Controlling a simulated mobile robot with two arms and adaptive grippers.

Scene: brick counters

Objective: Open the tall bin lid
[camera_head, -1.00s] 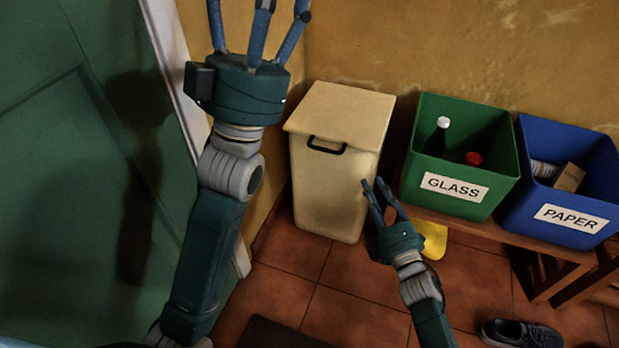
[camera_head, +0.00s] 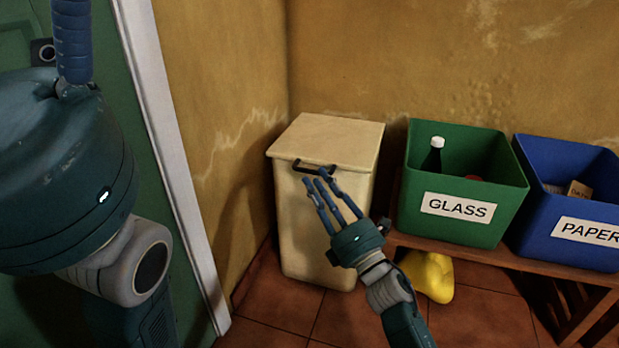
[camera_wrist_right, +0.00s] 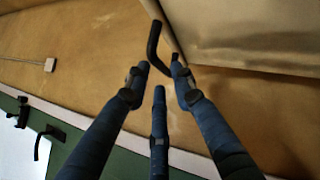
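The tall cream bin (camera_head: 315,235) stands in the corner with its flat lid (camera_head: 330,138) down. A dark handle (camera_head: 315,165) sits at the lid's front edge. My right gripper (camera_head: 318,182) is at the bin's front, with its fingertips close to the handle. In the right wrist view the handle (camera_wrist_right: 154,42) reaches toward the gap between my fingertips (camera_wrist_right: 160,72), which are apart; contact is unclear.
A green GLASS crate (camera_head: 425,232) holds a dark bottle (camera_head: 433,158). A blue PAPER crate (camera_head: 540,245) stands beside it on a wooden bench (camera_head: 450,250). A yellow object (camera_head: 428,275) lies under the bench. A green door and white frame (camera_head: 165,130) are at left.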

